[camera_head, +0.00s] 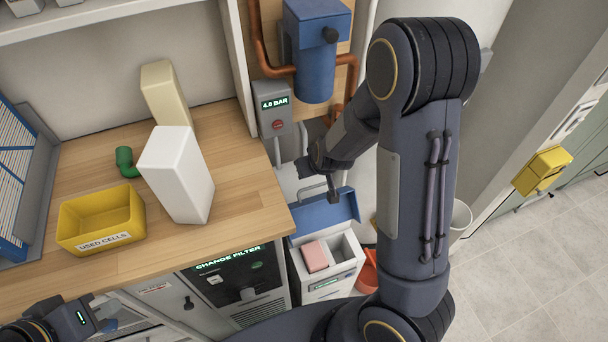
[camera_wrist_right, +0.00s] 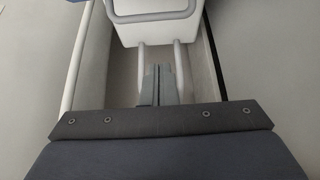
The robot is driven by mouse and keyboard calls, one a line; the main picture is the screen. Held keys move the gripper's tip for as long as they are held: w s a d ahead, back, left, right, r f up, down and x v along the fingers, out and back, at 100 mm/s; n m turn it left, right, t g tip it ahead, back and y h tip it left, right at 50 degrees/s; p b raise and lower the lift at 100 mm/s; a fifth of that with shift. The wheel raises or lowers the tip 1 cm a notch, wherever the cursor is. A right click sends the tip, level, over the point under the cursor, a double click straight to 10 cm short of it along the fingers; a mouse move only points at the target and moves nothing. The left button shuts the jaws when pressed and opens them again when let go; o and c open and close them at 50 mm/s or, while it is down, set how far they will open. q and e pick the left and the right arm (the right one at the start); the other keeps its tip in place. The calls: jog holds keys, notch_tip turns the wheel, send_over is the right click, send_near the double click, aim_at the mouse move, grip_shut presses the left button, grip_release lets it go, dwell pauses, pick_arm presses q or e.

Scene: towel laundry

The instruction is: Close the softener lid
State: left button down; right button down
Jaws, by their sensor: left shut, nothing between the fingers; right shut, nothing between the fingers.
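The softener (camera_head: 338,278) is a white box below the right end of the worktop, with a pink block (camera_head: 315,256) in one compartment. Its blue lid (camera_head: 325,213) stands open, raised at the back of the box. My right gripper (camera_head: 333,188) is at the upper edge of the lid, shut and empty; whether it touches the lid I cannot tell. Its shut fingers (camera_wrist_right: 161,86) show in the right wrist view, in front of a pale body with grey rails. My left gripper (camera_head: 106,326) is shut and empty at the bottom left, away from the softener.
The worktop (camera_head: 235,160) holds a yellow bin (camera_head: 100,219), a white block (camera_head: 177,175), a cream block (camera_head: 165,92) and a green pipe elbow (camera_head: 126,162). A grey gauge unit (camera_head: 275,115) and blue tank (camera_head: 315,55) stand behind the softener. A red container (camera_head: 368,272) is beside it.

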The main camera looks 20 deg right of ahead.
jog(key=b+x, duration=0.1)
jog(key=x, duration=0.8)
jog(key=shift+s+a+r+p, duration=0.1)
jog(key=shift+s+r+p, duration=0.05)
jog(key=shift+s, duration=0.9)
jog(key=shift+s+r+p, duration=0.15)
jog(key=shift+s, duration=0.95)
